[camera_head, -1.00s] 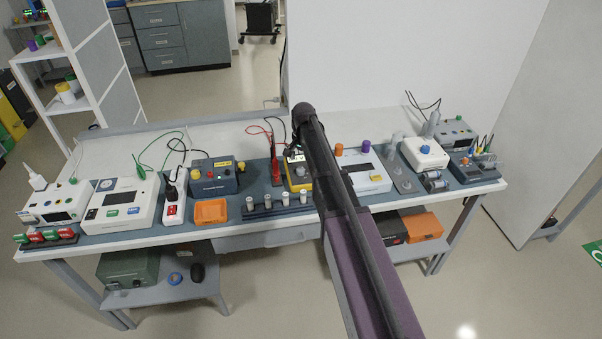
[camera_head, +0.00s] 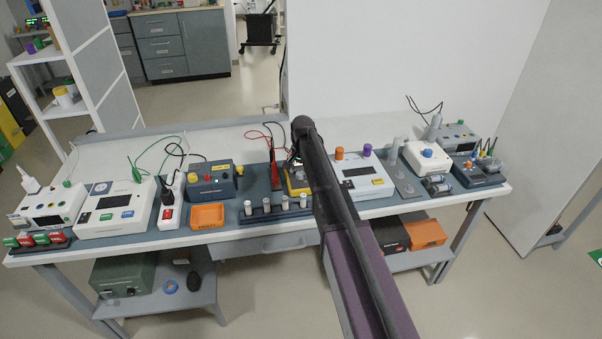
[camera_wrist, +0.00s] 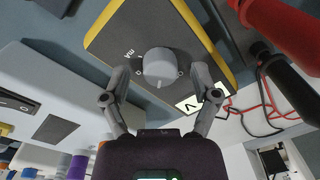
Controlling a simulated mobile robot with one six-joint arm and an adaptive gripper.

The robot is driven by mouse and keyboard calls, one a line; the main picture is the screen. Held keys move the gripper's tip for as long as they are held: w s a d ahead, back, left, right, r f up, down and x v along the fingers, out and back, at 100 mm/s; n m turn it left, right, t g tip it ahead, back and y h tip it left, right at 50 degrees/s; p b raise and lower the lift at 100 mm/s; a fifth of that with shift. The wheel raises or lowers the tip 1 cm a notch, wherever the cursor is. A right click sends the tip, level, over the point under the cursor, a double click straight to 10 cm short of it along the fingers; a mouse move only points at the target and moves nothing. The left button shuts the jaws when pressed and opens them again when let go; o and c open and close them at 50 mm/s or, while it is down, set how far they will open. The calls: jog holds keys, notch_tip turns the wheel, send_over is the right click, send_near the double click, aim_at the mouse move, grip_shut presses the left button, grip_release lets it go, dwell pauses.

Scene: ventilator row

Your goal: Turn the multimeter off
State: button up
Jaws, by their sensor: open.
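The multimeter (camera_wrist: 125,38) has a dark face and a yellow rim and fills the top middle of the wrist view. Its round grey dial (camera_wrist: 160,68) lies between the tips of my open gripper (camera_wrist: 160,80), with a finger on each side. Whether the fingers touch the dial I cannot tell. A small white display shows beside the right finger. In the head view the yellow multimeter (camera_head: 291,186) sits mid-bench, mostly hidden behind my arm.
Red and black probes (camera_wrist: 285,35) stand close to the multimeter, with loose leads beyond.

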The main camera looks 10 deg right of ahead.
grip_shut()
jog(key=shift+n, duration=0.4)
jog(key=n, duration=0.9)
jog(key=shift+g, duration=0.3)
dwell(0.4)
grip_release()
